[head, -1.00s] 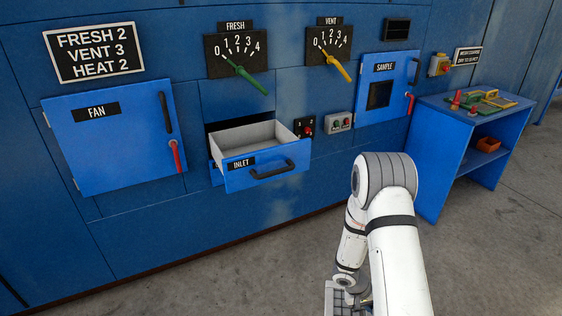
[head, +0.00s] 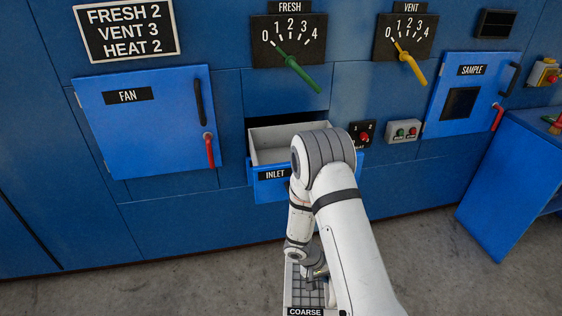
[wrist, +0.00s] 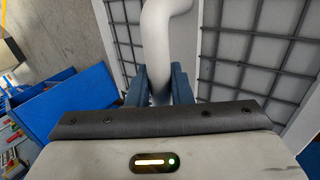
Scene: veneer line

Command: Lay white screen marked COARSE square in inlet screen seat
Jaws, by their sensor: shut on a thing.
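The white screen marked COARSE (head: 290,291) shows at the bottom of the head view, partly hidden behind my arm. In the wrist view its white frame and dark wire grid (wrist: 285,62) fill the right side. My gripper (wrist: 160,88) is shut on the screen's white handle bar (wrist: 157,50), with a blue finger on each side. The INLET drawer (head: 266,187) is pulled out of the blue panel, ahead of the screen and apart from it. My arm hides its right part, and the seat inside cannot be made out.
The closed FAN door (head: 145,125) is left of the drawer. The FRESH lever (head: 298,70), VENT lever (head: 409,66) and button boxes (head: 403,131) are above and to its right. A blue bench (head: 505,185) stands at the right. The floor (head: 180,277) before the panel is clear.

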